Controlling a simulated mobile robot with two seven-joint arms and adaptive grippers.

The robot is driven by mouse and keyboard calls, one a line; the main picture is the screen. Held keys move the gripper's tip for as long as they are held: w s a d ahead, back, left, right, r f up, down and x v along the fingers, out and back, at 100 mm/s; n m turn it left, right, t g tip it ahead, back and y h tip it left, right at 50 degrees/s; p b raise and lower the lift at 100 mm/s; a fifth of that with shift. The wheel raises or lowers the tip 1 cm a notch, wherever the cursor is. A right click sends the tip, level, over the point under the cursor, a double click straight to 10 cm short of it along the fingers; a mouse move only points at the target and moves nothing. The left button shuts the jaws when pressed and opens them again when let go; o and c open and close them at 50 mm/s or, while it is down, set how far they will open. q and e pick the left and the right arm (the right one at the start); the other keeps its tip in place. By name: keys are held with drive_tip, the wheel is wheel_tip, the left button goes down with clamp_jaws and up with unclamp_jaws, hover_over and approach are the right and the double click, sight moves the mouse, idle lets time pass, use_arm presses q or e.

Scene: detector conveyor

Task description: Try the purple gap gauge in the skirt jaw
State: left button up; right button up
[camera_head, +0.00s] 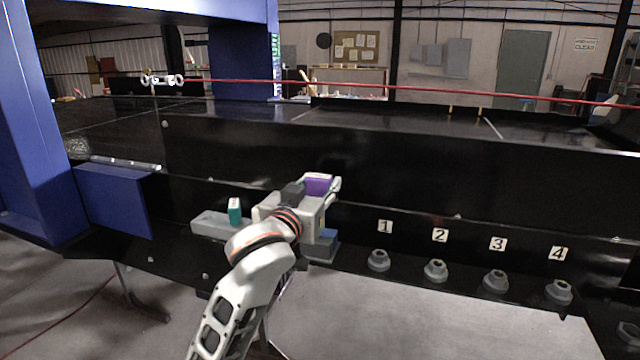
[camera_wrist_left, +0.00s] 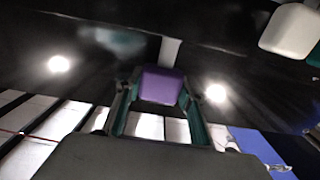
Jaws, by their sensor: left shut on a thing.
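My left gripper (camera_head: 322,188) is shut on the purple gap gauge (camera_head: 318,184), in front of the black conveyor skirt. In the left wrist view the purple gauge (camera_wrist_left: 162,86) sits between the two fingers, with a narrow pale strip (camera_wrist_left: 170,50) just beyond it. I cannot tell whether the gauge touches that strip. I cannot make out the skirt jaw for certain; my gripper and wrist cover that part of the skirt in the head view. My right gripper is not in view.
A grey ledge (camera_head: 208,226) carries a teal block with a pale top (camera_head: 235,210), left of my wrist. A blue block (camera_head: 322,246) shows below my gripper. Several grey knobs, with number labels 1 to 4, line the lower skirt at right. A blue post (camera_head: 35,120) stands at left.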

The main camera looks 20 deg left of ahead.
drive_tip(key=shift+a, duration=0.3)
use_arm(q)
drive_tip(key=shift+f+b, duration=0.3)
drive_tip(key=shift+f, duration=0.4)
drive_tip(key=shift+f+b, duration=0.35)
drive_tip(key=shift+f, duration=0.45)
drive_tip(key=shift+f+b, duration=0.3)
drive_tip(key=shift+f, duration=0.55)
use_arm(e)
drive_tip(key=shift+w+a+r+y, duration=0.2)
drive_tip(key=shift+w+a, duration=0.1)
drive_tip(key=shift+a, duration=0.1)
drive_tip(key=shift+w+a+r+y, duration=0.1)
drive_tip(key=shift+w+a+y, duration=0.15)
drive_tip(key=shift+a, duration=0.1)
use_arm(q)
drive_tip(key=shift+f, duration=0.15)
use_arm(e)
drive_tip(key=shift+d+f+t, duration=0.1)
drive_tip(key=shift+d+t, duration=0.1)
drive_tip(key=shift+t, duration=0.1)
use_arm(q)
drive_tip(key=shift+f+b, duration=0.3)
drive_tip(key=shift+f, duration=0.35)
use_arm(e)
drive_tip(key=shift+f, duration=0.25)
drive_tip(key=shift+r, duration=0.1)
